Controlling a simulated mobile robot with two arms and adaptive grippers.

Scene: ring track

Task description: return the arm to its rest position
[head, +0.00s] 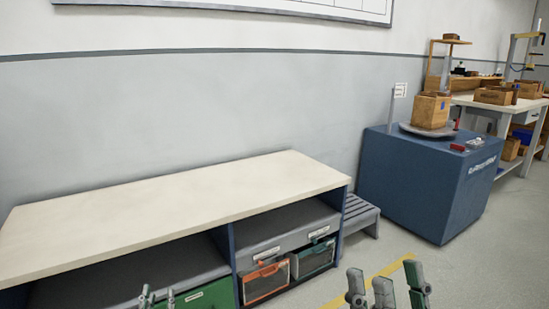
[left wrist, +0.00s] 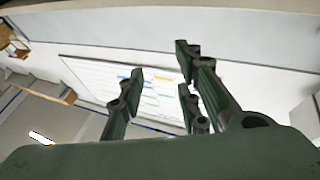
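My left gripper (head: 157,298) shows only its fingertips at the bottom edge of the head view, in front of the low bench. In the left wrist view its fingers (left wrist: 160,95) are spread apart with nothing between them. My right gripper (head: 388,290) is at the bottom right of the head view, over the floor. Its fingers are apart and nothing shows between them. Both arms are out of the head view below the fingers.
A low bench (head: 150,205) with a cream top has shelves and bins (head: 265,285) underneath. A blue cabinet (head: 410,185) carries a wooden box (head: 431,110) on a round plate. A grey step (head: 360,215) stands between them.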

